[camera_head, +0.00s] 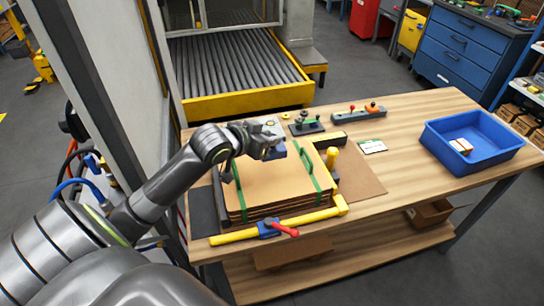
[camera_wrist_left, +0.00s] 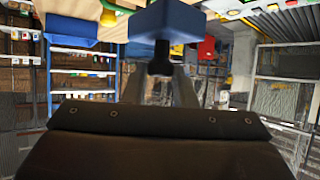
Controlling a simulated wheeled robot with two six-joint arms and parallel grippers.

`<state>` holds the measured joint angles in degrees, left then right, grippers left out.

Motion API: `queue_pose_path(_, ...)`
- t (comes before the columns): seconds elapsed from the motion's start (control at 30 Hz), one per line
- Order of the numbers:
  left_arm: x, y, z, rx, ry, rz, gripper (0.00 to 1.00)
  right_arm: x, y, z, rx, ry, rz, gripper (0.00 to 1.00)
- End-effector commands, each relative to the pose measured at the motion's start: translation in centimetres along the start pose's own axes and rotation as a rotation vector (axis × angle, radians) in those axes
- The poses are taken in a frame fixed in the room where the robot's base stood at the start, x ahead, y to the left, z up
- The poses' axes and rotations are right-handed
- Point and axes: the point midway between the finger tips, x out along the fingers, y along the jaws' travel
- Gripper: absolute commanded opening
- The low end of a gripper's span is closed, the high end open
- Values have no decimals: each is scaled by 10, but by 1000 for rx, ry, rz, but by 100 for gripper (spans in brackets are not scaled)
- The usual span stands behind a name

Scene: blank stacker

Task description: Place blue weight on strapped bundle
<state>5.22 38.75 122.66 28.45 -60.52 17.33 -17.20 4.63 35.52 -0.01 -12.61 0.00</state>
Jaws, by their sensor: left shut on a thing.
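The strapped bundle (camera_head: 262,184) is a stack of brown cardboard sheets with green straps, lying on the wooden table. My left gripper (camera_head: 268,146) is above the back part of the bundle, shut on the blue weight (camera_head: 274,153). The blue weight also shows at the top of the left wrist view (camera_wrist_left: 168,22), between the fingers. The gripper hides part of the weight, and I cannot tell whether the weight touches the bundle. My right gripper is not in view.
A yellow clamp bar (camera_head: 235,236) with a red handle runs along the bundle's front edge. A yellow post (camera_head: 331,158) stands at its right. A blue bin (camera_head: 470,140) sits at the table's right end. The table's right front (camera_head: 410,190) is clear.

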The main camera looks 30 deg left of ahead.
Motion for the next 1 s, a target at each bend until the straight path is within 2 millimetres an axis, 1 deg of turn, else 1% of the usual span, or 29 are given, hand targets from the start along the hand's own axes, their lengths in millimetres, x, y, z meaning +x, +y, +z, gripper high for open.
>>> queue_pose_path(0.1,8,1,14,-2,5,1,0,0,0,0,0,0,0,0)
queue_pose_path(0.37,17,1,30,0,6,0,0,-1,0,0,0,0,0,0)
queue_pose_path(0.5,26,1,46,-2,5,0,0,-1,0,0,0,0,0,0)
queue_pose_path(0.6,31,1,54,0,7,0,0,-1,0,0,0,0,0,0)
queue_pose_path(0.97,32,1,58,2,8,-1,0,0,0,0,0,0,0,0)
queue_pose_path(1.0,33,0,60,0,1,-2,27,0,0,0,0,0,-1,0)
